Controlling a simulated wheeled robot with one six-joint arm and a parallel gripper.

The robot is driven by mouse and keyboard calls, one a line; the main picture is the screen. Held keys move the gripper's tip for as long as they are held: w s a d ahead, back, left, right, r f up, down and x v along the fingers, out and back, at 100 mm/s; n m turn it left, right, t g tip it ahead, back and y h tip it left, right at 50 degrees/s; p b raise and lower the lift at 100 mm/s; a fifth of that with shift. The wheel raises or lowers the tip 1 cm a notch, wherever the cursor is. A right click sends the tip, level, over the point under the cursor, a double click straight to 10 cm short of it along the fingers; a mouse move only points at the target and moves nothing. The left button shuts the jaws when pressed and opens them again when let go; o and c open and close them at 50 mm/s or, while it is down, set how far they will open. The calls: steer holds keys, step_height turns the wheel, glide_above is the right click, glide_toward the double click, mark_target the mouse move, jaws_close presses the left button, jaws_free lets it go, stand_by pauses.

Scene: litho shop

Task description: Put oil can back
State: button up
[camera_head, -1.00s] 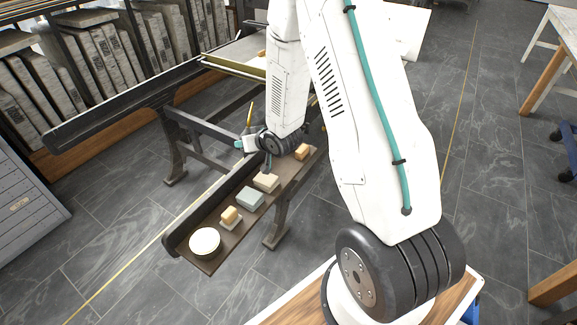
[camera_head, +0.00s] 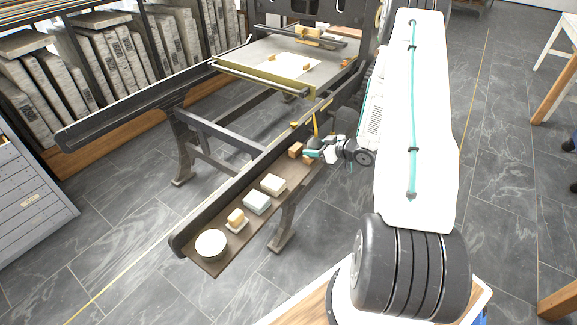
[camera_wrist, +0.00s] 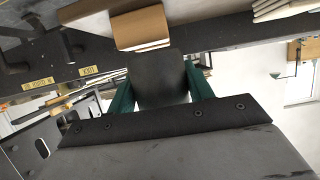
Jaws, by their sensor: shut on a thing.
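My gripper (camera_head: 314,153) is at the far right end of a long narrow dark shelf (camera_head: 208,266) along the side of the press. It is shut on the oil can, whose thin yellow-orange spout (camera_head: 315,124) rises above the fingers. The can's body is mostly hidden by the gripper in the head view. In the wrist view a dark rounded body (camera_wrist: 160,80), apparently the can, sits between my teal fingers. I cannot tell whether the can touches the shelf.
The press bed (camera_head: 265,62) lies behind. Stone slabs (camera_head: 75,75) stand at back left.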

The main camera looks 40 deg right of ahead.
glide_above(289, 170)
steer(key=shift+f, duration=0.45)
steer(key=shift+a+f, duration=0.15)
steer(key=shift+f, duration=1.6)
steer(key=shift+f, duration=0.1)
steer(key=shift+f, duration=0.1)
steer(key=o, duration=0.9)
